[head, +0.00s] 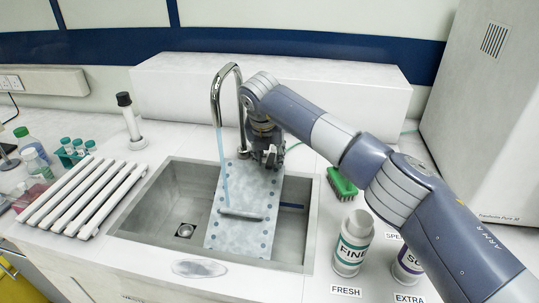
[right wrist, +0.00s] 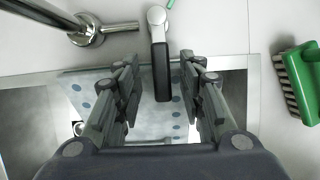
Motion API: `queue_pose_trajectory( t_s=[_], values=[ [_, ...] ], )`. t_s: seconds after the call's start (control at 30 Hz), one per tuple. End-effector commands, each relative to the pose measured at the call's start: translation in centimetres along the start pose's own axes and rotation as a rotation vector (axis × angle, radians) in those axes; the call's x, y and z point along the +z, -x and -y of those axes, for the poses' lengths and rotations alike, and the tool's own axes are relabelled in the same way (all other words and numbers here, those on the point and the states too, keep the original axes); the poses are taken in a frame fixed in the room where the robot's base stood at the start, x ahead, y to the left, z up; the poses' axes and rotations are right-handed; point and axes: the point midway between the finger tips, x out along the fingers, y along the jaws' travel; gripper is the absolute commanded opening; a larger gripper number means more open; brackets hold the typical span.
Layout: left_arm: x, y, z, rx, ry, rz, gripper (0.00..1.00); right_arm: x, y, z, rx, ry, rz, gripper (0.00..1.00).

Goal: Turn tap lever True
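The chrome tap (head: 216,92) stands behind the sink, and a blue stream of water (head: 223,165) falls from its spout. In the right wrist view the tap lever (right wrist: 161,70), with a silver top and black grip, points toward my palm. The tap's round chrome base (right wrist: 86,30) is to its left. My right gripper (head: 268,158) is beside the tap, over the sink's back edge. In the right wrist view my right gripper (right wrist: 158,64) is open, with the lever between its fingers and gaps on both sides. In the head view my gripper hides the lever. My left gripper is not in view.
The sink (head: 180,190) holds a sloping board with blue dots (head: 240,235). A white slatted rack (head: 80,195) lies left of it. A green brush (head: 342,184) and a bottle (head: 353,243) stand right. A white box (head: 300,90) runs behind the tap.

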Motion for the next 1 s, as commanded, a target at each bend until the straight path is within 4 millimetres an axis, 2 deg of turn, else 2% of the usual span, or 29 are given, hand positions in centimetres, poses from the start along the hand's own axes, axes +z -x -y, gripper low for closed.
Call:
queue_pose_trajectory(
  t_s=[0.13,0.27,0.5,0.7,0.83,1.0],
  values=[
    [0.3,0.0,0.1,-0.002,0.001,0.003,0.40,0.0,0.3,0.0,0.000,0.001,0.000,0.37],
    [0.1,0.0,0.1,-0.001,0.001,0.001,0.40,0.1,2.0,0.0,0.002,0.003,0.002,0.37],
    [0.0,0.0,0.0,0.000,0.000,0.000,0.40,0.1,7.1,-0.1,0.002,0.001,0.003,0.37],
    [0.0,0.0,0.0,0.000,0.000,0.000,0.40,0.1,10.5,-0.1,0.001,0.001,0.002,0.37],
    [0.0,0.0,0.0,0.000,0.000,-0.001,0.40,0.0,11.7,-0.1,0.000,0.000,0.000,0.37],
    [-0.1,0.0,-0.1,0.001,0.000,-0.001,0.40,0.0,12.0,0.0,0.000,0.000,-0.001,0.37]
  ],
)
